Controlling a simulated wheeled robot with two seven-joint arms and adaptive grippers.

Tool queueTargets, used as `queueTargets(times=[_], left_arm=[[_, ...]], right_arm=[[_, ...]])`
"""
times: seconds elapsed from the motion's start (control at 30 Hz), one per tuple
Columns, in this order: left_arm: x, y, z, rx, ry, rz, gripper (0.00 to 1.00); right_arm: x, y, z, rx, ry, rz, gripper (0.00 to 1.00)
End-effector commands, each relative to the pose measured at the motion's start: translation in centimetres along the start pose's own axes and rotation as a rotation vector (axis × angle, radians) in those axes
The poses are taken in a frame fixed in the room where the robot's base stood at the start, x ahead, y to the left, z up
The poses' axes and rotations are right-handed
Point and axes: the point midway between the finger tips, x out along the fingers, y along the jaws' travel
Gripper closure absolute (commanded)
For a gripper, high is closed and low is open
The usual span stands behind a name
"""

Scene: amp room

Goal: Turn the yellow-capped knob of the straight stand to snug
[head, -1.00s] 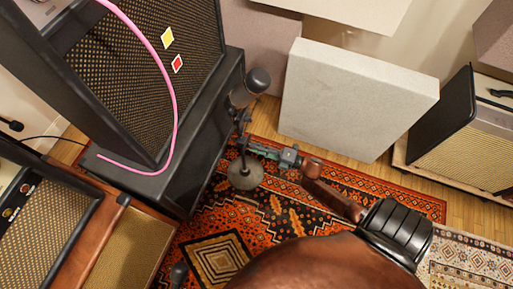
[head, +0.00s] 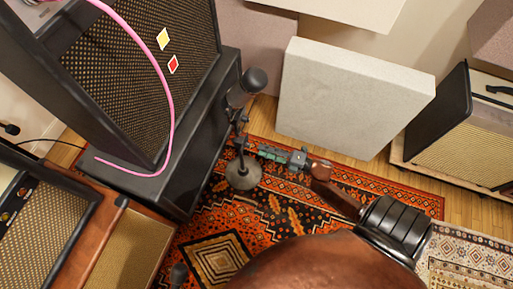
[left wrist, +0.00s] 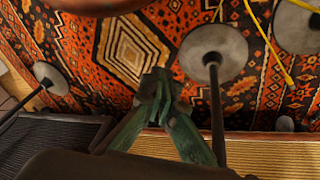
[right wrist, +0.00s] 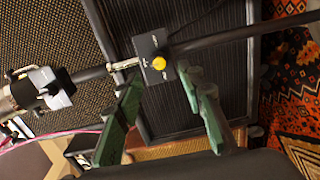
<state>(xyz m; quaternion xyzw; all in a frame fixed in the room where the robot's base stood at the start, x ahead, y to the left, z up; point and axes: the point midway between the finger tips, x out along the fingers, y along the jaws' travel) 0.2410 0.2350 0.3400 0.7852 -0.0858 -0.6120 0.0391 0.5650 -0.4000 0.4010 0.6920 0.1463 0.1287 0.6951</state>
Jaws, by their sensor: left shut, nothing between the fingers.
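The straight stand (head: 243,174) rises from a round base on the rug, with a microphone (head: 248,85) at its top. In the right wrist view its dark pole (right wrist: 222,37) crosses the picture, carrying a black clutch block with the yellow-capped knob (right wrist: 158,63). My right gripper (head: 260,150) is beside the pole; its green fingers are apart (right wrist: 160,80), with the knob in line with the gap. I cannot tell whether they touch it. My left gripper (left wrist: 157,78) is shut and empty above the rug, seen only in the left wrist view, left of a stand's pole.
A black speaker cabinet (head: 145,80) stands just left of the stand, with a pink cable (head: 168,80) over it. A pale panel (head: 350,95) leans behind. Other stand bases (left wrist: 50,78) and a yellow cable (left wrist: 270,45) show in the left wrist view.

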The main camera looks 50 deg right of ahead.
Motion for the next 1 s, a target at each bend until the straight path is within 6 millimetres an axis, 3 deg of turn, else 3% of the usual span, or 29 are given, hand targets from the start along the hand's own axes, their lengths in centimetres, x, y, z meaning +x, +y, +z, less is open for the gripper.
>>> queueTargets(times=[0.2,0.4,1.0], left_arm=[[0.0,0.0,-0.1,0.000,0.002,-0.001,1.00],[0.0,0.0,-0.1,0.000,0.002,-0.001,1.00],[0.0,-0.1,-0.1,0.000,0.003,-0.001,1.00]], right_arm=[[-4.5,-0.1,0.0,0.000,-0.001,-0.001,0.65],[-6.6,0.0,0.0,0.000,0.000,0.000,0.65],[-7.0,0.0,0.0,0.000,0.001,0.001,0.65]])
